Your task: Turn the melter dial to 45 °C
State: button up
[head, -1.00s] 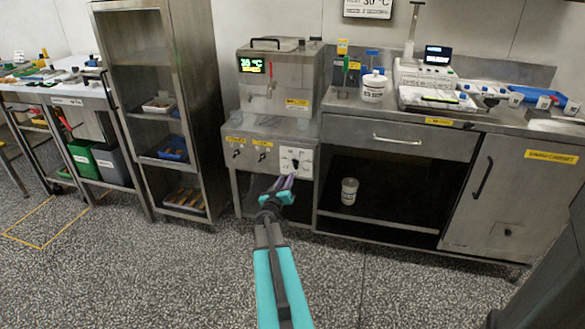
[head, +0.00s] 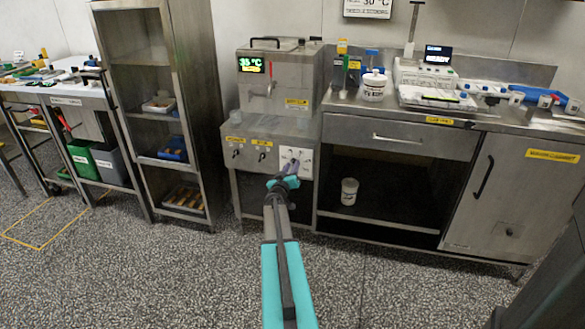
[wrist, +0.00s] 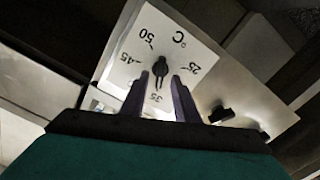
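The melter (head: 277,80) stands in the middle of the head view, and its green display (head: 251,65) appears to read 35 °C. The white dial plate (head: 305,160) is low on its front, partly hidden by my gripper (head: 291,170). In the wrist view the plate (wrist: 188,45) appears upside down with marks 25, 35, 45 and 50 visible. The dark dial knob (wrist: 160,68) lies near the fingertips, its narrow end toward 35. My gripper (wrist: 160,78) is open, with one finger to each side of the knob and gaps visible; contact cannot be told.
Two small black switches (head: 237,154) sit left of the dial; one knob (wrist: 220,114) shows close to the right finger in the wrist view. A steel bench (head: 400,122) stands right of the melter, a shelf rack (head: 148,87) left. The floor in front is clear.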

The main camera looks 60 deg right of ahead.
jog(key=shift+w+d, duration=0.15)
jog(key=shift+d, duration=0.25)
jog(key=shift+c, duration=0.3)
grip_shut()
jog(key=shift+m, duration=0.3)
jog(key=m+b, duration=0.1)
jog(key=m, duration=0.5)
jog(key=m+b, duration=0.2)
jog(key=m, duration=0.4)
jog(key=s+m+b, duration=0.1)
jog(key=m+b, duration=0.1)
jog(key=m, duration=0.5)
jog(key=shift+d+f, duration=0.15)
jog(key=shift+f, duration=0.2)
